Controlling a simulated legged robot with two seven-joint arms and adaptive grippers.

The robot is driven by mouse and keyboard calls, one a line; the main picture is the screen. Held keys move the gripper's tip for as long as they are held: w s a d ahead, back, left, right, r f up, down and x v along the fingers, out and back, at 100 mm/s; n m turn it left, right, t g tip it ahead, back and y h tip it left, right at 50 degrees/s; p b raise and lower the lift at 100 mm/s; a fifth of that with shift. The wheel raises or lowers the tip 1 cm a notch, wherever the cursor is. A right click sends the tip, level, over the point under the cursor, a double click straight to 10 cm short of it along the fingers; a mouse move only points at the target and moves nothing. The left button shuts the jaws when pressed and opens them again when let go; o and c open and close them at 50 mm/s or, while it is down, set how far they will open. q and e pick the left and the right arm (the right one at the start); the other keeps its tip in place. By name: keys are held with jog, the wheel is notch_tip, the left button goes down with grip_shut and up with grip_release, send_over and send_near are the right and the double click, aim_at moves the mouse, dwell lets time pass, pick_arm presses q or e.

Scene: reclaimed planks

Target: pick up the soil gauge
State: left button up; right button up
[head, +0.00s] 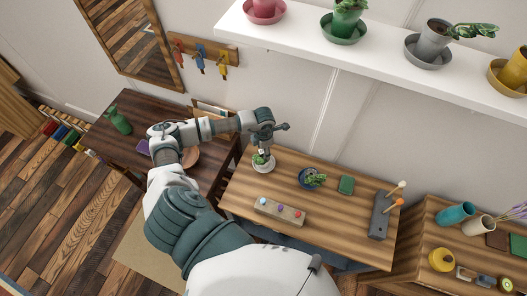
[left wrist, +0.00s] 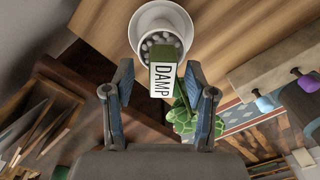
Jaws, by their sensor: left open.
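The soil gauge (left wrist: 163,76) is a small dark green block with a white face that reads DAMP. It stands in a white pot (left wrist: 140,28) with grey pebbles, which also shows in the head view (head: 262,168) at the left end of the wooden table. A green leafy plant part (left wrist: 184,118) shows below the gauge in the left wrist view. My left gripper (left wrist: 160,68) is open, with one finger on each side of the gauge in that view; I cannot tell whether they touch it. In the head view my left gripper (head: 266,136) is just above the pot. My right gripper is not in view.
The table (head: 235,190) also holds a box with coloured knobs (head: 279,212), a blue plant pot (head: 311,180), a green block (head: 347,185) and a grey holder (head: 380,217). A white shelf (head: 370,62) with pots hangs above. A dark desk (head: 103,140) stands left.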

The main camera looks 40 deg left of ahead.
pick_arm(q)
jog(key=shift+d+f, duration=0.1)
jog(key=shift+f, duration=0.4)
grip_shut()
jog(key=shift+r, duration=0.1)
notch_tip(320, 180, up, 10)
jog(key=shift+r+b, duration=0.15)
jog(key=shift+b, duration=0.15)
jog(key=shift+r+p, duration=1.65)
jog(key=shift+r, duration=1.2)
